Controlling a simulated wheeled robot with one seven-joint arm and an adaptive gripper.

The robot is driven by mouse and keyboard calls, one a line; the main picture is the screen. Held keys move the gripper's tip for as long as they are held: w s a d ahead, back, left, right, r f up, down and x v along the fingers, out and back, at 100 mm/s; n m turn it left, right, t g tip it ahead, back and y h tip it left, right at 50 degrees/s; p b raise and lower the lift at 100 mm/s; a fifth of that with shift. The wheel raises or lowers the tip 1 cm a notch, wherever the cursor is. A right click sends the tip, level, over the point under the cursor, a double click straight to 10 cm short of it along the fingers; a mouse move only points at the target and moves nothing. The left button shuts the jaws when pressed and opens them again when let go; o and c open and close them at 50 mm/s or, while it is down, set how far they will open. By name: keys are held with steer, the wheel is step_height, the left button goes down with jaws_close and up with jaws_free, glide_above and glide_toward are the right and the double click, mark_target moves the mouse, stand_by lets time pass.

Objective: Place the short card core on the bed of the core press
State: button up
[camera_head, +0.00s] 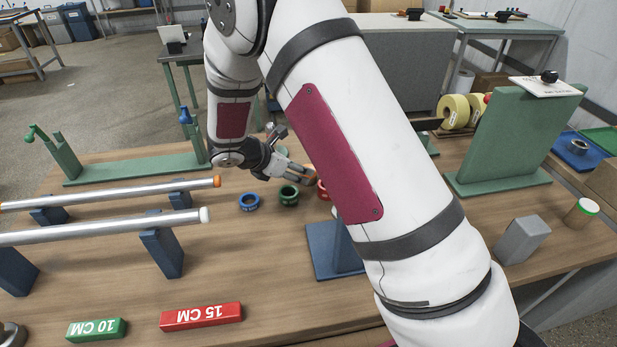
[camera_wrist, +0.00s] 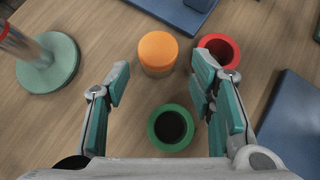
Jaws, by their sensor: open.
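A short upright cylinder with an orange top (camera_wrist: 158,50) stands on the table just beyond my fingertips, and may be the short card core. An orange-brown piece (camera_head: 309,171) shows near the fingers in the head view. My gripper (camera_wrist: 162,82) is open and empty, pointing down, its fingers either side of a gap in line with the cylinder. A green collar (camera_wrist: 170,127) lies between the fingers in the wrist view, and a red collar (camera_wrist: 219,50) is beside the right finger. I cannot tell which fixture is the core press; a green upright stand (camera_head: 510,135) is at the right.
A blue collar (camera_head: 249,202) lies left of the green one. Metal rods (camera_head: 105,230) rest on blue supports at the left. A blue stand (camera_head: 331,247) is partly behind my arm. Red (camera_head: 201,316) and green (camera_head: 96,328) length blocks lie at the front.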

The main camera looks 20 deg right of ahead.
steer(key=shift+p+x, duration=0.3)
steer(key=shift+x, duration=2.55)
steer(key=shift+w, duration=0.1)
steer(key=c, duration=0.9)
steer(key=shift+c, duration=0.2)
